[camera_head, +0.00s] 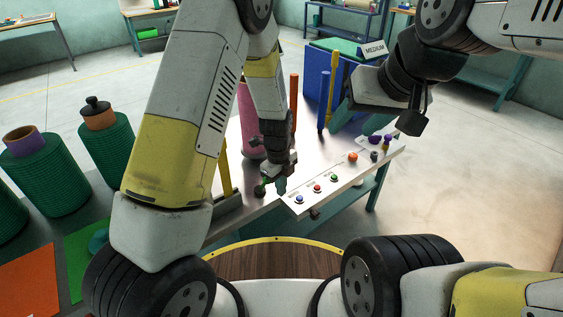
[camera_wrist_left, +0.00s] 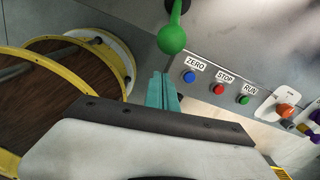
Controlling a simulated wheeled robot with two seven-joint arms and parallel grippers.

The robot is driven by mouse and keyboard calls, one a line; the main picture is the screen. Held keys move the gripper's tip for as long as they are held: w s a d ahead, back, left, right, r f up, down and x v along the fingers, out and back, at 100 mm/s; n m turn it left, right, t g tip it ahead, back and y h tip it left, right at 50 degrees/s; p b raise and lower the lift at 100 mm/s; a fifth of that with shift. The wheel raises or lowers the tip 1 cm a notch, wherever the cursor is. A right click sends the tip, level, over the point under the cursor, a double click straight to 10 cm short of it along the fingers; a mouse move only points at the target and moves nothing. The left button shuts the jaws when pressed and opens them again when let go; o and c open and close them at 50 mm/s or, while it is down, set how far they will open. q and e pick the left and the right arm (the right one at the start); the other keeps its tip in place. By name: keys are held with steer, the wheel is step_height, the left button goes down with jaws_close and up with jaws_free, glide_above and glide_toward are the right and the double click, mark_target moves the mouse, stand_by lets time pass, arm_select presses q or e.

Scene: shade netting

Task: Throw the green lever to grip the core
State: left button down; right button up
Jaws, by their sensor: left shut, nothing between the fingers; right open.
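The green lever has a round green knob (camera_wrist_left: 171,38) on a thin stem, seen in the left wrist view at the upper middle. In the head view a bit of green (camera_head: 261,188) shows beside my left gripper (camera_head: 280,186), which hides much of that spot. My left gripper's teal fingers (camera_wrist_left: 162,82) are shut and empty, with their tips just short of the knob in the picture. I cannot tell whether they touch it. My right gripper (camera_head: 380,117) is open and empty above the right part of the machine table. I cannot make out which part is the core.
The control panel (camera_head: 338,182) carries blue, red and green buttons labelled ZERO, STOP and RUN, and an orange knob (camera_head: 353,157). A blue bin (camera_head: 317,75) and upright posts stand behind. Green netting rolls (camera_head: 57,178) stand at left. Floor at right is clear.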

arm_select(q)
steer(key=shift+w+a+r, duration=0.3)
steer(key=shift+w+a, duration=0.2)
steer(key=shift+a, duration=0.05)
steer(key=shift+w+a+r, duration=0.3)
steer(key=shift+w+a, duration=0.2)
